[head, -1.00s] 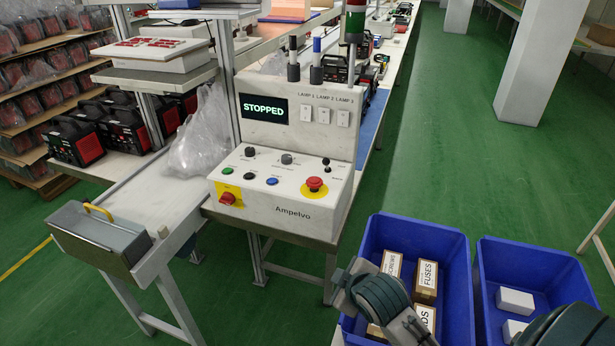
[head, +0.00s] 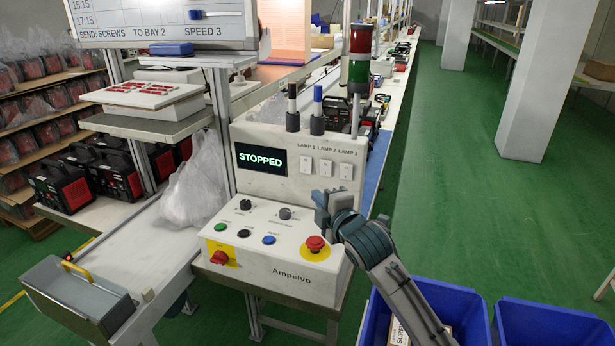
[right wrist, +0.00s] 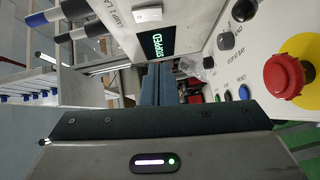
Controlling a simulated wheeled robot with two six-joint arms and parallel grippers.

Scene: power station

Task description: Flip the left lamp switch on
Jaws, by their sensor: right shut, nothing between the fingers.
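The control box (head: 265,262) has an upright panel with three white switches in a row under the labels LAMP 1, LAMP 2 and LAMP 3. The left lamp switch (head: 306,165) is the leftmost one; its rocker position is too small to tell. A white switch by the LAMP 1 label (right wrist: 148,14) also shows at the top of the right wrist view. My right gripper (head: 322,205) is in front of the panel, below and right of the left switch and apart from it. Its fingers (right wrist: 158,85) are shut and empty. My left gripper is out of view.
A red emergency button (head: 315,243) sits on the console just below my right gripper. Black and blue capped posts (head: 317,110) and a signal tower (head: 360,60) stand above the panel. Blue bins (head: 465,310) are at the lower right.

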